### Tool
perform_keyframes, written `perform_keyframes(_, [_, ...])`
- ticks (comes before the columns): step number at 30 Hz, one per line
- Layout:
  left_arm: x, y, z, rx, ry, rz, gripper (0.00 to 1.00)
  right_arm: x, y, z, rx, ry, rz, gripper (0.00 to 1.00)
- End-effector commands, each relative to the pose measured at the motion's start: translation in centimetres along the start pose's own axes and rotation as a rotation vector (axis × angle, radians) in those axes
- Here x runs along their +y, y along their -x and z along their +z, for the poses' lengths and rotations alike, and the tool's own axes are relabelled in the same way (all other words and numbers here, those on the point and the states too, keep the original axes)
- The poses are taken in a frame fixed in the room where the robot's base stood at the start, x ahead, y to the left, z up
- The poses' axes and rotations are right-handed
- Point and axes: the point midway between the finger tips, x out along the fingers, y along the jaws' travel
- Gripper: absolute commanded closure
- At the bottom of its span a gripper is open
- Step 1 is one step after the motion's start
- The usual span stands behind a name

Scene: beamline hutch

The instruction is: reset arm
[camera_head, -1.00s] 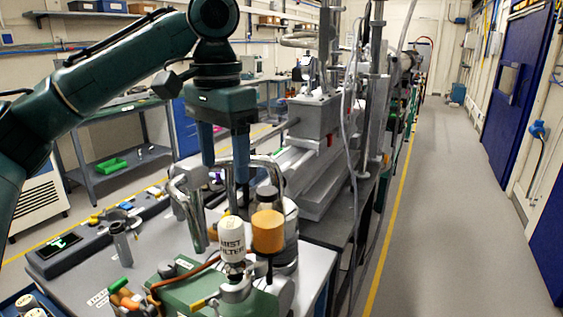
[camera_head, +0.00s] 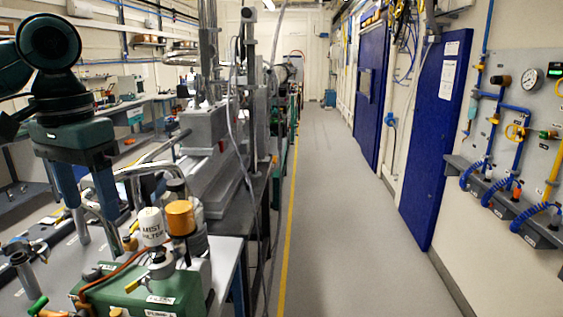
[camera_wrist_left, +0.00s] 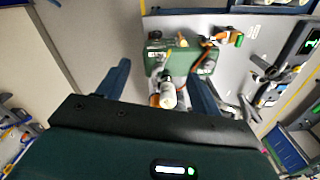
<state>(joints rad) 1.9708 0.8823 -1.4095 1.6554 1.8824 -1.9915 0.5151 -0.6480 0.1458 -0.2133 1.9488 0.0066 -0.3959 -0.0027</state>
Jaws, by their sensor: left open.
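My left gripper (camera_head: 85,188) hangs at the left of the head view with its two blue fingers pointing down. They are apart with nothing between them. It is above the bench, left of the pump's white mist filter (camera_head: 151,227) and orange cap (camera_head: 180,217). In the left wrist view the open fingers (camera_wrist_left: 160,88) frame the green pump (camera_wrist_left: 178,57) below. My right gripper is not in either view.
The green pump body (camera_head: 137,291) stands on the grey bench (camera_head: 226,262). Metal beamline equipment (camera_head: 212,150) runs back along the bench. A clear floor aisle (camera_head: 345,210) lies to the right, then blue doors (camera_head: 436,140) and a gas panel (camera_head: 520,130) with a gauge.

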Motion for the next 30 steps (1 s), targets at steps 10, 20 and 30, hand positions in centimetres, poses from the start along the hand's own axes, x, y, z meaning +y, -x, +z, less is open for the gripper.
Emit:
perform_keyframes(10, [4.5,-10.6,-6.6,0.106,-0.142,0.061,0.35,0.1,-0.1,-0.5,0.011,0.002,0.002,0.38])
perform_keyframes(20, [12.8,-23.8,-11.4,0.348,-0.27,0.24,0.35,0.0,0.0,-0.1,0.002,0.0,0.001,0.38])
perform_keyframes(30, [19.1,-34.3,-10.9,0.645,-0.202,0.397,0.35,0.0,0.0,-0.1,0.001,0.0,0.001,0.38])
